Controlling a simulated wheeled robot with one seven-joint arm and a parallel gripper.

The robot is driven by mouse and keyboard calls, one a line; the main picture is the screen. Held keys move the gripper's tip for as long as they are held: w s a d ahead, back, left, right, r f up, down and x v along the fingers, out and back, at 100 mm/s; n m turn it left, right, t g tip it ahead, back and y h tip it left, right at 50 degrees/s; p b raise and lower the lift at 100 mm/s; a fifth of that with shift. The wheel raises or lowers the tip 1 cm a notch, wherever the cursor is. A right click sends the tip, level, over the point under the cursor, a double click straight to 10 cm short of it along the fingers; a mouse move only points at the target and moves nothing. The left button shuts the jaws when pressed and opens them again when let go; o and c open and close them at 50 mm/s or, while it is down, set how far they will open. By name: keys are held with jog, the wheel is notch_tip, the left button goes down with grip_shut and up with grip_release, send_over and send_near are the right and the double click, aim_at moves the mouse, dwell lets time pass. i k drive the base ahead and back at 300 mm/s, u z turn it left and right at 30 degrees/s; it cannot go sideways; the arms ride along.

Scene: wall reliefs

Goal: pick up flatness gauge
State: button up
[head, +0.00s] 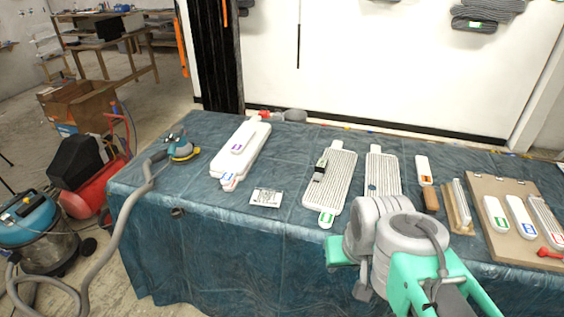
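I cannot pick out the flatness gauge for sure. A small dark-and-pale device (320,170) sits on the left ribbed white panel (343,178) and may be it. A flat pale card-like piece with fine markings (266,198) lies on the blue cloth to its left. My arm's grey and teal end (350,270) is at the table's front edge, below and to the right of the left ribbed panel, apart from the small device. The fingertips do not show clearly, and I see nothing held.
The blue-draped table (230,240) carries stacked white panels (240,152), a sander (180,150) with a hose, a second ribbed panel (383,172), and a brown board (505,240) with several sanding blocks on the right. Bare cloth lies around the card. A vacuum (35,225) stands left.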

aim_at(322, 164)
jog(key=u, duration=0.1)
jog(key=i, duration=1.05)
jog(key=z, duration=0.35)
